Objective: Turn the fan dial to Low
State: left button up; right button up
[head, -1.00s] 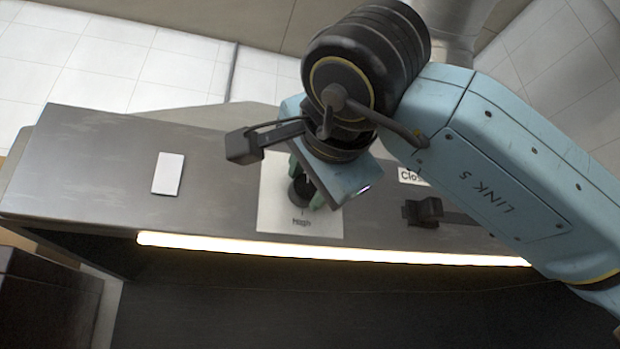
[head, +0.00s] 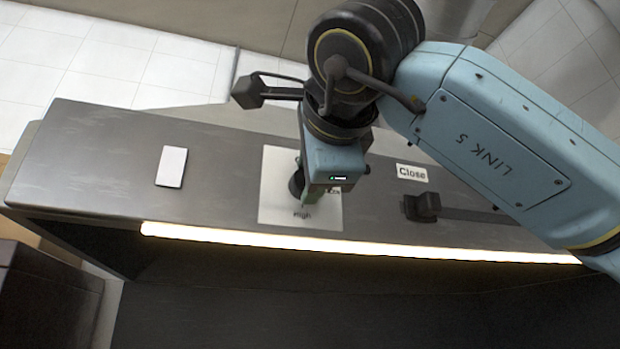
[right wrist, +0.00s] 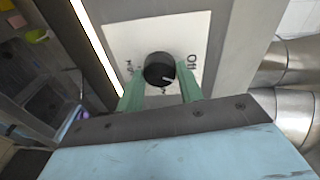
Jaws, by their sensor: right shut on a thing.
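The fan dial, a round black knob (head: 296,184), sits on a white label plate (head: 270,215) on the steel panel. In the head view "High" is readable at the plate's near edge, and another word at its right is partly covered. In the right wrist view the dial (right wrist: 157,66) has a white mark pointing to the lower right, between "Off" at the right and a partly hidden label below. My right gripper (right wrist: 160,72) is shut on the dial, one green finger on each side. In the head view its body hides much of the dial. My left gripper is not in view.
A lever (head: 425,207) stands right of the plate, below a "Close" label (head: 412,173). A blank white plate (head: 171,167) lies to the left. A bright light strip (head: 340,245) runs along the panel's front edge. Metal pots (right wrist: 295,65) show in the right wrist view.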

jog(key=m+b, duration=0.1)
jog(key=m, duration=0.4)
jog(key=m+g+y+b, duration=0.1)
jog(key=m+b, duration=0.1)
jog(key=m, duration=0.4)
jog(key=shift+d+y+b, duration=0.1)
jog(key=shift+y+b, duration=0.2)
dwell(0.5)
jog(key=o, duration=1)
jog(key=shift+s, duration=0.1)
jog(key=b+v, duration=0.3)
jog(key=v, duration=1)
jog(key=shift+r, duration=0.1)
